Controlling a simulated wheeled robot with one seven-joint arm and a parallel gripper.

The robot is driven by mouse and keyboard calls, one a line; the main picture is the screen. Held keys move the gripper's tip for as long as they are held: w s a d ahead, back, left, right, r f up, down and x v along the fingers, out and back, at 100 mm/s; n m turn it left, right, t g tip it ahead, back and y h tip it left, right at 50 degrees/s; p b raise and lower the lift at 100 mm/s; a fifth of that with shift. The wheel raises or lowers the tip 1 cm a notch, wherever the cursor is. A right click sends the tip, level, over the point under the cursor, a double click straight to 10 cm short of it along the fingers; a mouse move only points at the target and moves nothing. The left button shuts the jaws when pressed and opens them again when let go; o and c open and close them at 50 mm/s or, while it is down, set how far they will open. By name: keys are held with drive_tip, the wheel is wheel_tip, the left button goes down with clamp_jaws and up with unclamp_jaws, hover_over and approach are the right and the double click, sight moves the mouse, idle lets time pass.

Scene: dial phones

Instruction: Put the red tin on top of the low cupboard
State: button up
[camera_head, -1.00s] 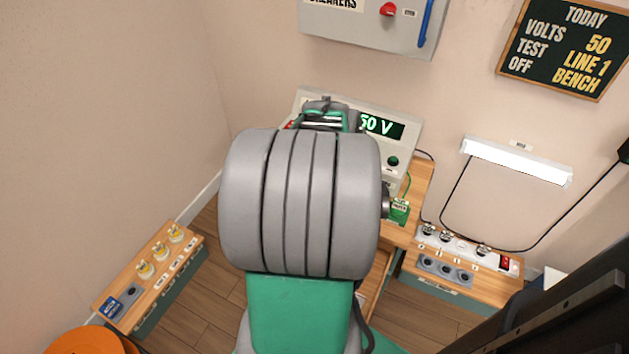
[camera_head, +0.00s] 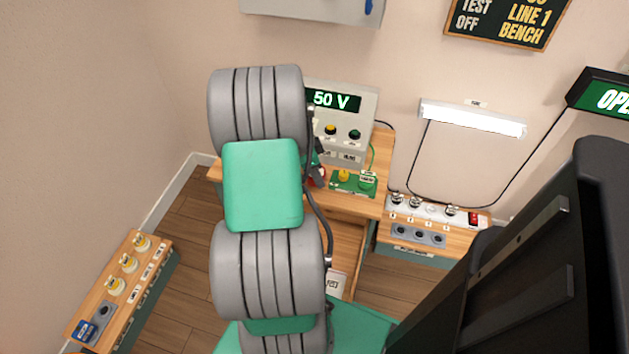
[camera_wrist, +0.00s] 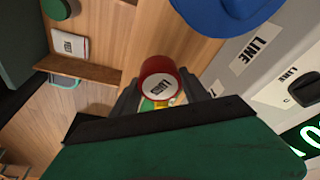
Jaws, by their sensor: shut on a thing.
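The red tin (camera_wrist: 152,70), with a white labelled lid, sits between the two fingers of my gripper (camera_wrist: 160,92) in the wrist view. My gripper is shut on it. I cannot tell whether the tin touches the desk. Two low wooden-topped units are in view, one at the left (camera_head: 133,283) and one at the right (camera_head: 458,241); I cannot tell which is the low cupboard.
The console (camera_head: 357,85) reads 50 V. A green board (camera_head: 345,188) with yellow and green pieces lies right of my gripper. The left unit holds several yellow-white pieces; the right one holds sockets and a power strip. A white labelled item (camera_head: 335,284) lies below the desk.

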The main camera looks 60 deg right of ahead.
wheel_tip(320, 180, down, 3)
drive_tip(key=shift+w+f+b, duration=0.1)
drive_tip(key=shift+b, duration=0.35)
drive_tip(key=shift+f, duration=0.2)
drive_tip(key=o, duration=1.4)
drive_tip(key=shift+o, duration=0.2)
